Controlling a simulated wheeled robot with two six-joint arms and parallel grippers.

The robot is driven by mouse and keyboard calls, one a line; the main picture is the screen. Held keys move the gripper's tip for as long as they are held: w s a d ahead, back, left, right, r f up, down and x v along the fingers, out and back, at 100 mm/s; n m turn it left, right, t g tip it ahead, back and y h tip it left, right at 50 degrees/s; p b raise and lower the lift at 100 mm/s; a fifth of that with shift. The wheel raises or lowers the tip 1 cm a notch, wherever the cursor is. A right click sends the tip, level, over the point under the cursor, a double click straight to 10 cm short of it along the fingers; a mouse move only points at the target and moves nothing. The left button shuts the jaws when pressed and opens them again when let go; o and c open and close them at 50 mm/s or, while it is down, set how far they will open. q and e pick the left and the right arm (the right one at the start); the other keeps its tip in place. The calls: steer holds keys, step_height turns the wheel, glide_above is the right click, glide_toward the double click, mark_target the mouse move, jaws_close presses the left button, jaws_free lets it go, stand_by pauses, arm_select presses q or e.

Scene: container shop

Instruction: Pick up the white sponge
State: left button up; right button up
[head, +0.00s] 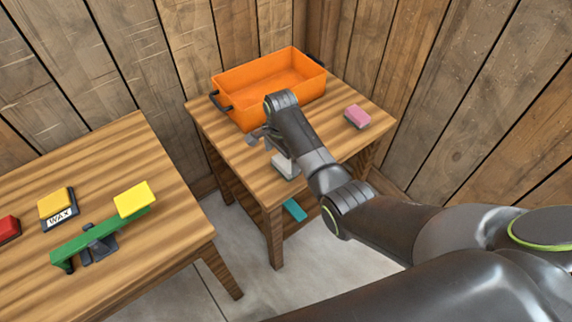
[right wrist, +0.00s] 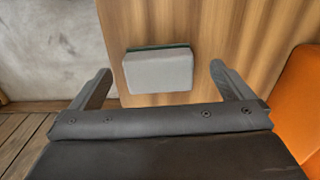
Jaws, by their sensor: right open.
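The white sponge (head: 285,166) lies on the right wooden table near its front edge, partly hidden by my right arm. In the right wrist view the white sponge (right wrist: 158,73) is a pale grey-white block with a dark green strip along its far side. My right gripper (head: 262,138) is over the table close to the sponge. In the right wrist view its two fingers (right wrist: 160,80) are spread wide, with the sponge between their directions and a gap on each side. It holds nothing. My left gripper is not in view.
An orange bin (head: 240,101) with dark handles stands at the back of the right table (head: 215,125). A pink sponge (head: 357,116) lies right of it. A teal block (head: 295,210) is below the tabletop. The left table holds a green beam (head: 75,247), a yellow block (head: 134,200), a wax block (head: 57,204) and a red block (head: 8,229).

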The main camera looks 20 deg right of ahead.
mark_target(282, 164)
step_height(282, 164, down, 4)
steer(key=shift+s+f, duration=0.1)
steer(key=shift+s, duration=0.05)
steer(key=c, duration=1)
